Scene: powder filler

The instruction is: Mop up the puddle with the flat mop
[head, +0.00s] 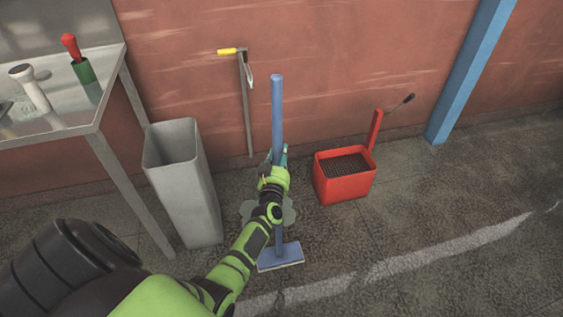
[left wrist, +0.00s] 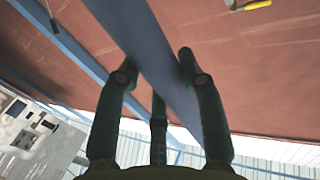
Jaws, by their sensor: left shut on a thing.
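The flat mop has a blue pole (head: 277,110) that stands about upright. Its flat blue head with a pale lower edge (head: 281,257) is on the floor, in front of the puddle. The puddle (head: 289,214) is a grey-green patch on the dark floor, partly hidden behind my left arm and the pole. My left gripper (head: 279,155) is shut on the pole at mid height, its fingers mostly hidden by the wrist. In the left wrist view the blue pole (left wrist: 150,50) runs between the dark fingers. My right gripper is not in view.
A grey bin (head: 195,190) stands left of the puddle, beside a metal table (head: 60,125). A red wringer bucket (head: 343,186) stands to the right. A tool with a yellow grip (head: 228,51) leans on the wall. The floor right of the mop head is clear.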

